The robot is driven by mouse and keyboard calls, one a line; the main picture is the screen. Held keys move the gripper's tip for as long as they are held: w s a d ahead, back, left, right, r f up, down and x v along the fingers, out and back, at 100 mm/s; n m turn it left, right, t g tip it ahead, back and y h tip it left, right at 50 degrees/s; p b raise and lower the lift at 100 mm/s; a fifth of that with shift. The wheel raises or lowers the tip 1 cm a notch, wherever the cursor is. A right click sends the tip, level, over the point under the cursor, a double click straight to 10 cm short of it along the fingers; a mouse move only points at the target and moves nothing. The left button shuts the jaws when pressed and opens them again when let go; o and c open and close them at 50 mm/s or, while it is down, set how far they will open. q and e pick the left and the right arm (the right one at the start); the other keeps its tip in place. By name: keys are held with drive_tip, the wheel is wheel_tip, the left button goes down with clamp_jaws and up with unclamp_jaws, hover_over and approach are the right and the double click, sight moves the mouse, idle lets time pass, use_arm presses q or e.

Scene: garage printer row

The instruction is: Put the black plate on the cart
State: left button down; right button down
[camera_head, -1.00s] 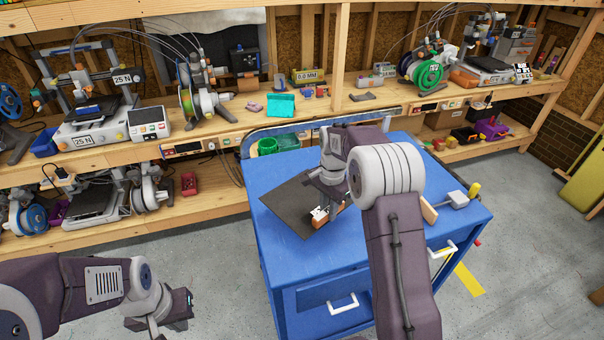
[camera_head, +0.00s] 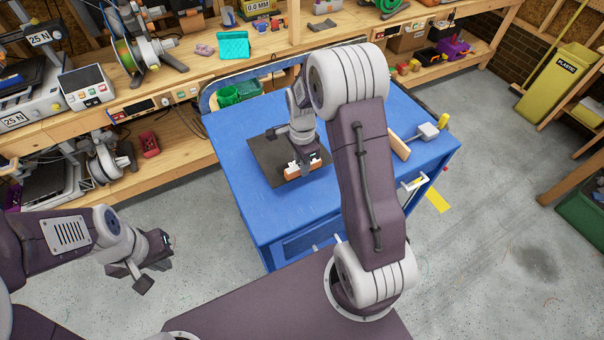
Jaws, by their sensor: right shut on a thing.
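The black plate (camera_head: 267,163) is a thin, dark, square sheet over the blue top of the cart (camera_head: 237,205). It looks flat on the cart or very close to it; I cannot tell if it touches. My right gripper (camera_head: 303,170) points down at the plate's near edge and is shut on it, with a brown-orange piece with white at the jaws. The gripper and arm hide part of the plate. My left gripper (camera_head: 152,275) is open and empty over the floor at the lower left, well apart from the cart.
A scraper-like tool with a grey head (camera_head: 428,131) and a wooden block (camera_head: 399,146) lie at the cart's right. A wooden workbench (camera_head: 185,92) with printers runs behind. Open floor lies to the right.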

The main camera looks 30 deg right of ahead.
sight(303, 184)
drive_tip(key=shift+s+a+f, duration=0.15)
drive_tip(key=shift+s+f, duration=0.15)
drive_tip(key=shift+s, duration=0.45)
drive_tip(key=f, duration=0.4)
drive_tip(key=shift+w+f+p, duration=0.1)
drive_tip(key=shift+w+p, duration=0.1)
drive_tip(key=shift+p, duration=0.1)
drive_tip(key=shift+s, duration=0.1)
drive_tip(key=shift+f, duration=0.15)
drive_tip(key=c, duration=1.3)
unclamp_jaws()
drive_tip(key=shift+o, duration=0.2)
